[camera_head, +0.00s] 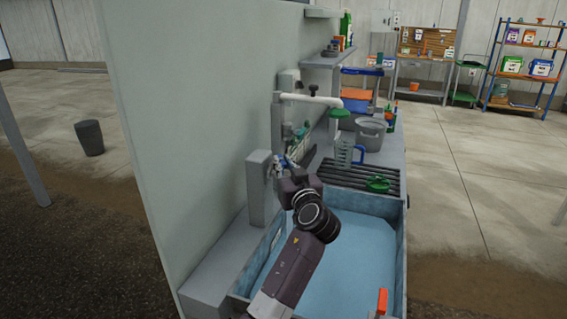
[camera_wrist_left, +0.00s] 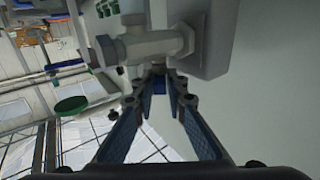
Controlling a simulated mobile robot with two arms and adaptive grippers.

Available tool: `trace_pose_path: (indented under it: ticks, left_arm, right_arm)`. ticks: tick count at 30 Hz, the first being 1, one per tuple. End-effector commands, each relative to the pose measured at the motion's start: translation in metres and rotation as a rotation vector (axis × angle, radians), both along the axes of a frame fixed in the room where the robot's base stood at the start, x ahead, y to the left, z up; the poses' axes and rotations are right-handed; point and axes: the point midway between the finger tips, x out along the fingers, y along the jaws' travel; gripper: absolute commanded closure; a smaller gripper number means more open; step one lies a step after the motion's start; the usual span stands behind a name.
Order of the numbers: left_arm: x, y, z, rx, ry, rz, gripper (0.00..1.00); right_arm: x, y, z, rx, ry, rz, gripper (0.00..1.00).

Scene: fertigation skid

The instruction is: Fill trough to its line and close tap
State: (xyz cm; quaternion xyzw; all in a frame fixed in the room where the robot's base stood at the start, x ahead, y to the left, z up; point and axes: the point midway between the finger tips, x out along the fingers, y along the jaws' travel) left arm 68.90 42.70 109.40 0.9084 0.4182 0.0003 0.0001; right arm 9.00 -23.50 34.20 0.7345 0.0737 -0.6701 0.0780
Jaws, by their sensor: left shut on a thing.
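The trough (camera_head: 401,245) is a grey-walled basin below my left arm, with a pale blue surface inside that looks like water. I cannot make out a fill line. The tap (camera_head: 281,166) is on the grey post at the wall by the trough's far left corner. Its grey body (camera_wrist_left: 150,45) fills the upper middle of the left wrist view. My left gripper (camera_head: 289,163) is at the tap, its fingers closed around a small blue piece, the tap handle (camera_wrist_left: 159,84). The arm hides part of the tap and trough in the head view. My right gripper is not in view.
A black slatted rack (camera_head: 352,178) with a green item (camera_head: 377,184) lies beyond the trough. A clear jug (camera_head: 344,152) with a blue handle and a grey bucket (camera_head: 370,133) stand behind. An orange piece (camera_head: 382,301) is at the trough's near right. Floor to the right is clear.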

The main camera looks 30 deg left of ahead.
Motion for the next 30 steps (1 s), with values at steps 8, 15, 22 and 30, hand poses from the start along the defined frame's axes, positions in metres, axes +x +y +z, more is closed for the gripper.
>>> trace_pose_path:
  ticks: [8,15,22,30]
  left_arm:
    - [-0.004,0.004,0.003,0.001,0.002,-0.196,1.0]
    - [-0.006,0.007,0.005,0.004,0.006,-0.391,1.0]
    - [-0.006,0.009,0.004,0.005,0.007,-0.542,1.0]
    - [-0.006,0.01,0.001,0.002,0.005,-0.642,1.0]
  right_arm:
    - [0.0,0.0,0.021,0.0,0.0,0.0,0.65]
    - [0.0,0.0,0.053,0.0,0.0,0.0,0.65]
    - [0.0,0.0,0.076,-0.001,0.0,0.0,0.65]
    - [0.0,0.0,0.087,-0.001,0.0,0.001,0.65]
